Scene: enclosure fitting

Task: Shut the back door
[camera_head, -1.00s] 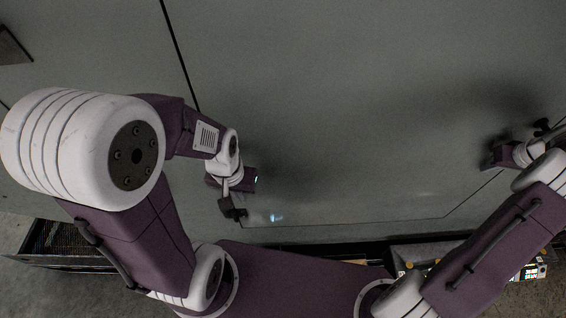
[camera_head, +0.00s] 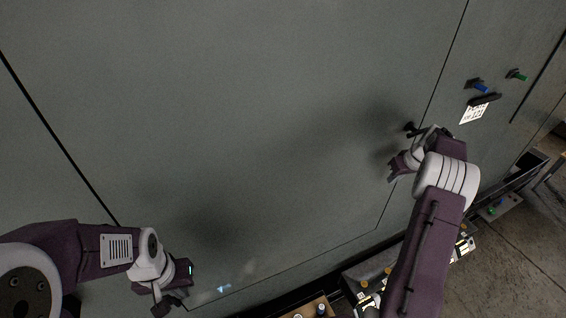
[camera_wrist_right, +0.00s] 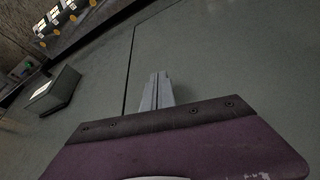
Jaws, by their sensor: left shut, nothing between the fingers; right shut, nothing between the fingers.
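The back door (camera_head: 250,130) is a large plain grey panel filling most of the head view. Thin dark seams border it at left, right and bottom, and it looks about flush with the surface beside it. My left gripper (camera_head: 188,272) is shut and empty near the door's lower left corner. My right gripper (camera_head: 393,177) is shut and empty near the right seam. In the right wrist view its two grey fingers (camera_wrist_right: 157,92) lie together in front of the grey panel, close to a seam. Whether either gripper touches the door cannot be told.
Right of the door, the grey surface carries a blue knob (camera_head: 478,85), a green knob (camera_head: 517,74), a black handle-like bar (camera_head: 485,99) and a white label (camera_head: 474,113). Below are a wooden box (camera_head: 312,308) and a grey tray with small parts (camera_head: 368,275). Bare floor (camera_head: 510,255) lies lower right.

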